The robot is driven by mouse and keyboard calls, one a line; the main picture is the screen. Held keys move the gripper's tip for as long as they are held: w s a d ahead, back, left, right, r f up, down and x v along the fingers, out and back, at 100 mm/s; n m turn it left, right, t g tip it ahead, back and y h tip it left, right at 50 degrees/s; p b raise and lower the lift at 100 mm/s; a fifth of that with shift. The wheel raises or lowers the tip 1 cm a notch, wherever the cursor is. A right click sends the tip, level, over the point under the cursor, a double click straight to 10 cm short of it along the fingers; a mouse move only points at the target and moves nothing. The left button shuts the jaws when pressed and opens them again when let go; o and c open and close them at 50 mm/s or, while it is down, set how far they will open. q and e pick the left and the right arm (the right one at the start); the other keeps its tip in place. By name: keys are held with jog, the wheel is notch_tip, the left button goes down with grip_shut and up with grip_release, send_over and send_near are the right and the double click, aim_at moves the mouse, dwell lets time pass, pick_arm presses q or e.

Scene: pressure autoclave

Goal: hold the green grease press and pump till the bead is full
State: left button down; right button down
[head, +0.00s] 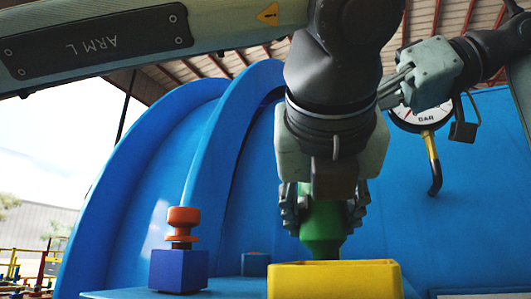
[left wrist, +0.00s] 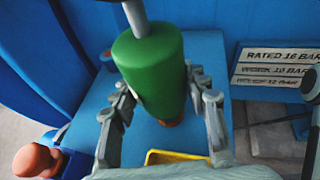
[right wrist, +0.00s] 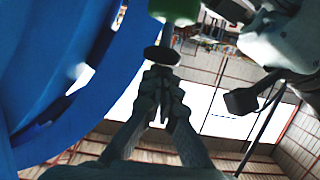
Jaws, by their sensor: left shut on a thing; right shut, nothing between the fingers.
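The green grease press (head: 322,225) stands upright above the blue ledge, nozzle down. My left gripper (head: 322,212) is shut on its body, one finger on each side. The left wrist view shows the press (left wrist: 150,70) with a grey rod (left wrist: 136,15) rising from its top. A small brown-orange patch (left wrist: 168,121) shows beneath it; I cannot tell whether this is the bead. The right wrist view shows the press's dark round plunger end (right wrist: 162,56). My right gripper (right wrist: 160,88) is shut and empty close by it; contact is unclear. In the head view my left arm hides the plunger.
A yellow tray (head: 335,265) stands in front of the press. An orange-red knob on a blue block (head: 178,270) is at left. Curved blue vessel ribs (head: 215,150) rise behind.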

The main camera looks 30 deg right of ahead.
jog(key=shift+f, duration=0.1)
jog(key=shift+f, duration=1.3)
jog(key=shift+r, duration=0.1)
jog(key=s+d+r, duration=0.6)
jog(key=s, duration=0.1)
jog(key=shift+s+r, duration=0.25)
jog(key=shift+r, duration=0.05)
jog(key=shift+d, duration=0.1)
dwell(0.4)
pick_arm(q)
jog(key=c, duration=0.7)
grip_release()
